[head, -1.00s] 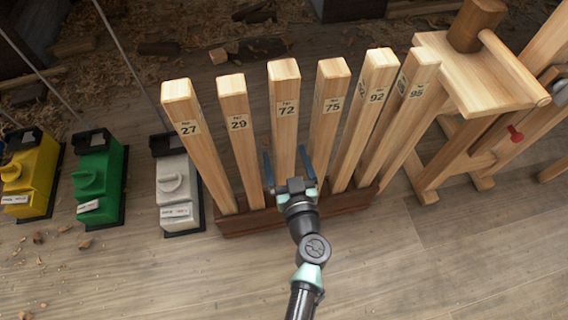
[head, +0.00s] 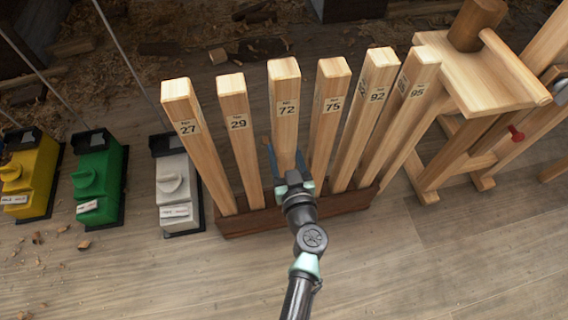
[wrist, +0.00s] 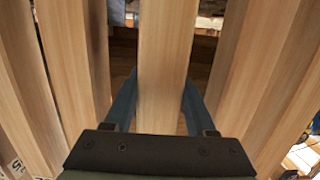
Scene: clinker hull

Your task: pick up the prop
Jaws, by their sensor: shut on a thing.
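Several upright wooden props stand in a row in a dark brown base rack (head: 250,222), labelled 27 (head: 190,127), 29 (head: 238,122), 72 (head: 285,90), 75 (head: 333,103), 92 (head: 376,96) and 95 (head: 415,92). My gripper (head: 285,165) is shut on the prop labelled 72, low on its shaft. In the wrist view the blue fingers (wrist: 160,105) lie along both sides of that prop (wrist: 163,60). The prop stands upright, its lower end hidden behind my gripper. The task line does not say which prop.
Neighbouring props stand close on both sides of my gripper. White (head: 175,190), green (head: 98,180) and yellow (head: 30,178) boxes stand at the left. A wooden bench-like stand (head: 470,75) is at the right. The floor in front is clear.

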